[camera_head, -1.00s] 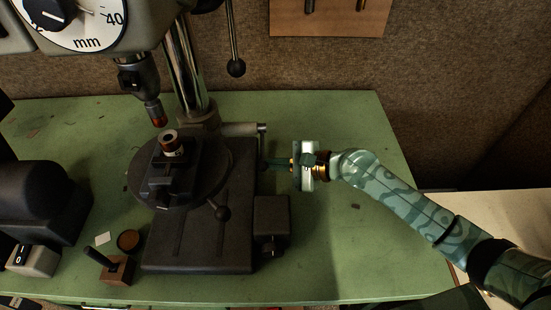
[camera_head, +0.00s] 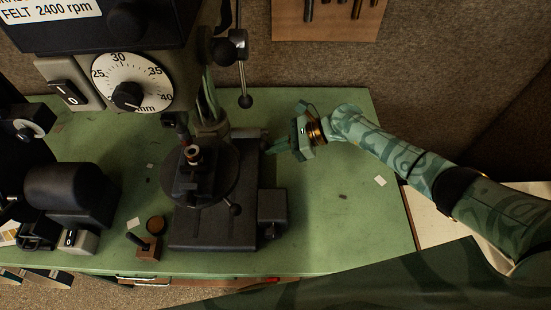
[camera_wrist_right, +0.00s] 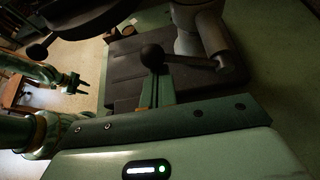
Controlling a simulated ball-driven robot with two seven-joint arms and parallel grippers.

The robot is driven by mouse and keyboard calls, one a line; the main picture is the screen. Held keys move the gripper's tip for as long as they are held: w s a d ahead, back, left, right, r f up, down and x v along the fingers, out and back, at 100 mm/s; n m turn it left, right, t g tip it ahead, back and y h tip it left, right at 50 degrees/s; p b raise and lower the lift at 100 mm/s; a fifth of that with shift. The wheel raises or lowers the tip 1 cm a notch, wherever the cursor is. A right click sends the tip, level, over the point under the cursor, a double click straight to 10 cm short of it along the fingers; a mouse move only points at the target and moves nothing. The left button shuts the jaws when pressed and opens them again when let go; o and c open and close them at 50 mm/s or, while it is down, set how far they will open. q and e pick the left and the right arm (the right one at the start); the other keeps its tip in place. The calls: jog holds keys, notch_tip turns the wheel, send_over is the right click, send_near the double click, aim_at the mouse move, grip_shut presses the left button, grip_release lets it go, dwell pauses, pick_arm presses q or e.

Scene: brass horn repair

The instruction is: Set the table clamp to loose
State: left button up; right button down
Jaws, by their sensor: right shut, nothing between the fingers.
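The table clamp is a grey bar (camera_head: 245,133) at the column of the drill press. In the right wrist view it shows as a lever (camera_wrist_right: 195,61) ending in a dark ball knob (camera_wrist_right: 152,57). My right gripper (camera_head: 270,150) is shut and empty just right of the clamp, angled toward it. In the right wrist view the shut fingers (camera_wrist_right: 155,92) are just below the ball knob; I cannot tell whether they touch it. My left gripper (camera_wrist_right: 77,84) shows small in the right wrist view, its fingers apart, away from the press.
The round press table (camera_head: 220,190) carries a dark fixture (camera_head: 194,180) and has its own ball-ended handle (camera_head: 235,209). The dark press base (camera_head: 212,235) stands on the green bench (camera_head: 330,230). A black machine (camera_head: 70,195) is at left. The bench right of the base is mostly clear.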

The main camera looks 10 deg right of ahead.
jog(key=shift+w+r, duration=0.2)
jog(key=shift+r, duration=0.25)
jog(key=shift+p, duration=0.3)
jog(key=shift+r, duration=0.1)
jog(key=b+v, duration=0.1)
jog(key=v, duration=1.5)
jog(key=shift+d, duration=0.2)
